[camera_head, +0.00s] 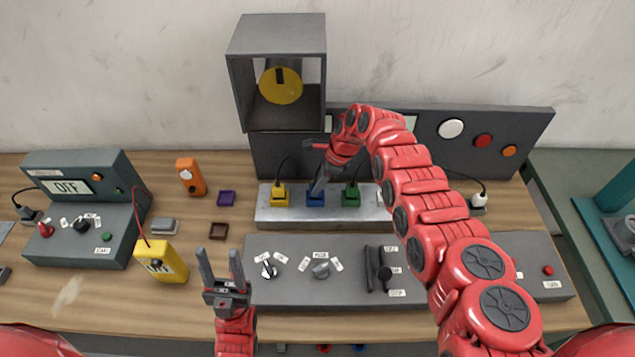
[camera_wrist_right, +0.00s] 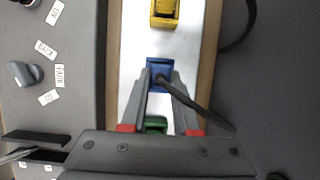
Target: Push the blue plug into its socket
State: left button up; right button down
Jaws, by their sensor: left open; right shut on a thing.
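The blue plug (camera_head: 316,200) is on the light metal socket strip (camera_head: 300,219), between a yellow plug (camera_head: 282,197) and a green plug (camera_head: 351,197). In the right wrist view the blue plug (camera_wrist_right: 160,65) sits between my right gripper's fingers, with its dark cable trailing to the lower right. My right gripper (camera_wrist_right: 160,76) is shut on it from above. How deep the plug sits in its socket I cannot tell. My left gripper (camera_head: 219,252) is open and empty, left of the front grey panel, pointing away from me.
The grey control panel (camera_head: 335,294) with knobs and a lever lies in front of the strip. A yellow meter (camera_head: 163,263), an orange device (camera_head: 190,177) and small trays lie to the left. A dark box frame (camera_head: 236,90) stands behind. My right arm hides the strip's right part.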

jog(key=shift+f, duration=0.15)
jog(key=c, duration=0.7)
grip_release()
jog(key=shift+o, duration=0.2)
jog(key=shift+r, duration=0.25)
jog(key=b+v, duration=0.4)
jog(key=v, duration=0.8)
